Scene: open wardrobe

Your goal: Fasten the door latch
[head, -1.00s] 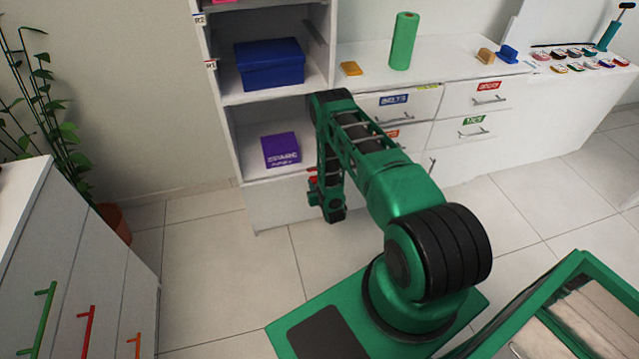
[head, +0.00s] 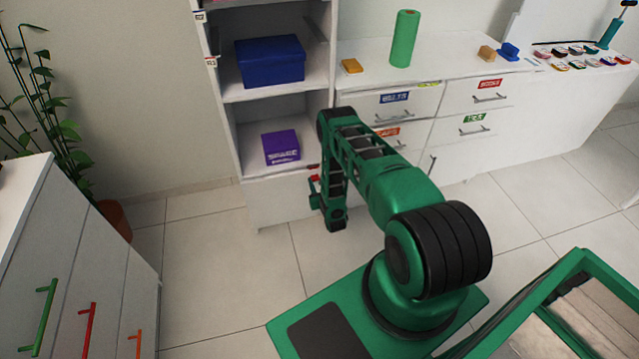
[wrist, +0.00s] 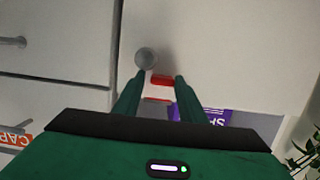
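A red latch piece (wrist: 162,80) sits on the white panel in the wrist view, just below a round grey knob (wrist: 146,57). A second thin red strip (wrist: 157,100) shows lower, between my fingers. My gripper (wrist: 161,76) is open, with one green finger on each side of the red piece. A small gap shows on the left; I cannot tell whether the right finger touches it. In the head view a bit of red (head: 313,178) shows beside my wrist at the lower shelf's front edge. My arm hides most of that area and the fingertips.
The purple SPARE box (head: 282,147) stands on the lower shelf, close to my arm. A blue box (head: 270,61) is on the shelf above. White drawers (head: 408,103) stand to the right. A plant (head: 60,130) is at the left. The floor in front is clear.

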